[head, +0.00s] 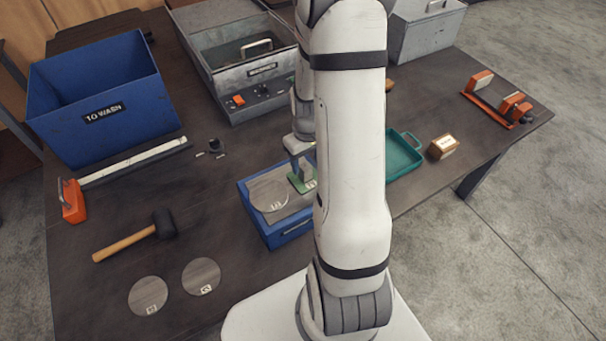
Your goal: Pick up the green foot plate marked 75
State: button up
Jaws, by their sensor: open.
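The green foot plate (295,184) lies on top of the low blue box (251,222), partly hidden behind my arm. A small pale label shows on it, but its number is too small to read. It sits just to the right of a round grey disc (268,193) on the same box. My gripper (304,164) is right above the plate, pointing down. It is open; its fingers are small and partly covered by my arm, so I cannot tell whether they touch the plate.
A mallet (135,235) and two grey discs (148,296) lie at the front left. A blue TO WASH bin (100,110) and a grey metal box (245,70) stand behind. A teal tray (404,155) and wooden block (443,147) are to the right.

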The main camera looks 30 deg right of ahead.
aim_at(306, 166)
jog(key=shift+a+f, duration=0.1)
jog(key=shift+f, duration=1.55)
jog(key=shift+c, duration=0.2)
grip_shut()
